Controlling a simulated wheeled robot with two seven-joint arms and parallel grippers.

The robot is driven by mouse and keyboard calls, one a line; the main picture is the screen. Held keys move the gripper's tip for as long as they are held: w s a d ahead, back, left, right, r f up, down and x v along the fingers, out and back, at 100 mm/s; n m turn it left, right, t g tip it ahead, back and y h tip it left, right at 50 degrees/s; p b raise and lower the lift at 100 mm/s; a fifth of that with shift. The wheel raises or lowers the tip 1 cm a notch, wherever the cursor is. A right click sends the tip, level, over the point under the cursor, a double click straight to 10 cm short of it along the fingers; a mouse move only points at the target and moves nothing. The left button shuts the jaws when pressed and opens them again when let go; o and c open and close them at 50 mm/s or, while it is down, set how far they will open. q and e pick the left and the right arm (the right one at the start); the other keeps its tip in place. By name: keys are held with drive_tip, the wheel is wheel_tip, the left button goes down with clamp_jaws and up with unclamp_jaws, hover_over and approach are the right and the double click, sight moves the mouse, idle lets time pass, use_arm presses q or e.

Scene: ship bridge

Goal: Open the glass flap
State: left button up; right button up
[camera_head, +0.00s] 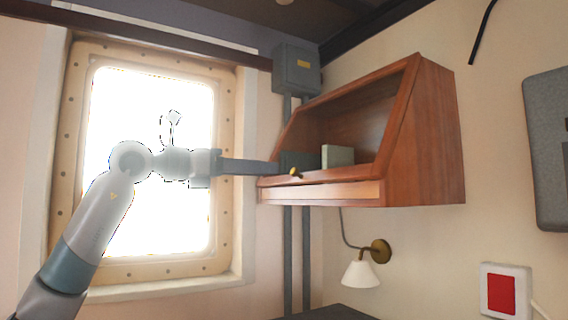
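The wooden wall cabinet (425,140) hangs on the right wall, with a slanted front. The glass flap (398,115) appears to lie closed along that slant; its wooden frame shows, and the pane itself is too clear to make out. A small brass knob (295,172) sits on the lower front rail. My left gripper (276,168) reaches in from the left at the knob's height, with its dark fingers ending just left of the knob. I see the fingers side-on, so their opening is hidden, and contact is unclear. My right gripper is not in view.
Inside the cabinet stands a pale green book-like block (337,156). A wall lamp (361,273) hangs below the cabinet. A grey box (297,70) and pipes are behind it. A bright window (150,215) lies behind my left arm.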

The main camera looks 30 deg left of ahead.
sight(292, 171)
use_arm(q)
drive_tip(key=p+x, duration=0.2)
drive_tip(key=x, duration=0.3)
drive_tip(key=shift+w+d+r, duration=0.1)
drive_tip(key=shift+w+d, duration=0.3)
drive_tip(key=shift+w, duration=0.2)
clamp_jaws()
